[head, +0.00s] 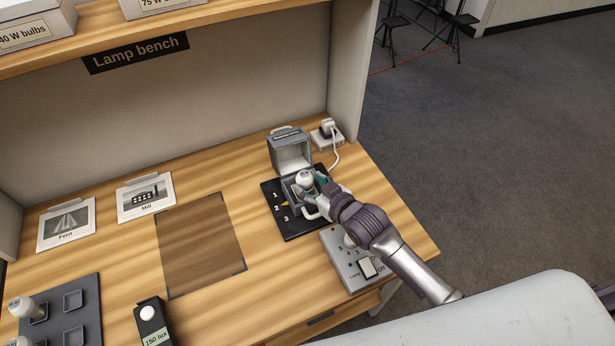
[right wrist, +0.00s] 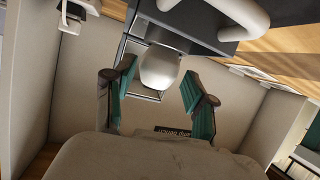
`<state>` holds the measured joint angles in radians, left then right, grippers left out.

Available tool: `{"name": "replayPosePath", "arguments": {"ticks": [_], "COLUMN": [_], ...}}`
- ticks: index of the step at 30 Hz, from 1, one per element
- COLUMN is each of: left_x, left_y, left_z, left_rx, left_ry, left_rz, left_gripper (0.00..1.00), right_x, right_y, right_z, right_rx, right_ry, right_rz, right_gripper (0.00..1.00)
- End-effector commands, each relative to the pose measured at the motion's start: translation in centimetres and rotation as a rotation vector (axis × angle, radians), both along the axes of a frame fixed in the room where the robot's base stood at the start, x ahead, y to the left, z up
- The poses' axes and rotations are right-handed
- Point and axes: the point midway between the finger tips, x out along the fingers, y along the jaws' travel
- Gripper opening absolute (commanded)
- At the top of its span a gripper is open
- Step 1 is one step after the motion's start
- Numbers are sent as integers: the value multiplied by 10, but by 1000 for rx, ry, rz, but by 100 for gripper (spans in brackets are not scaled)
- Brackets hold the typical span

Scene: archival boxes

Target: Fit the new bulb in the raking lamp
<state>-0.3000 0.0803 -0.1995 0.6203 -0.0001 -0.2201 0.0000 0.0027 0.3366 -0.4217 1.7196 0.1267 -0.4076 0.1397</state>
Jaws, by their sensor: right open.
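The raking lamp (head: 291,155) stands on a black plate (head: 295,229) marked 1, 2, 3, with its grey housing open and its pale inside showing. A white round bulb (head: 304,177) sits at the lower front part of the lamp; it also shows in the right wrist view (right wrist: 160,67). How deep its base sits is hidden. My right gripper (head: 313,186) is at the bulb. In the right wrist view its teal fingers (right wrist: 158,95) are apart, one on each side of the bulb, with gaps visible. My left gripper is out of view.
A dark tray (head: 92,291) with bulbs stands front left, beside a black 150 lux meter (head: 152,322). A switch box (head: 340,262) stands under my right arm. A plugged socket (head: 326,135) is behind the lamp. Photo cards (head: 66,224) lie left of a clear brown rectangle (head: 200,245).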

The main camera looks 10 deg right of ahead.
Motion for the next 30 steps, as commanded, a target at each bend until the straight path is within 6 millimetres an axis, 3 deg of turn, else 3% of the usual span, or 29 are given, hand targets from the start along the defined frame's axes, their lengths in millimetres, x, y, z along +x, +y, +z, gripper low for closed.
{"name": "replayPosePath", "arguments": {"ticks": [9, 30], "left_x": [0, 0], "left_y": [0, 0], "left_z": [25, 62], "left_rx": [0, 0], "left_ry": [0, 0], "left_rz": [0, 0], "left_gripper": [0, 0], "right_x": [-23, -67], "right_y": [-9, -26], "right_z": [13, 31], "right_rx": [1, 0], "right_ry": [0, 0], "right_rz": [0, 0], "right_gripper": [55, 55]}}
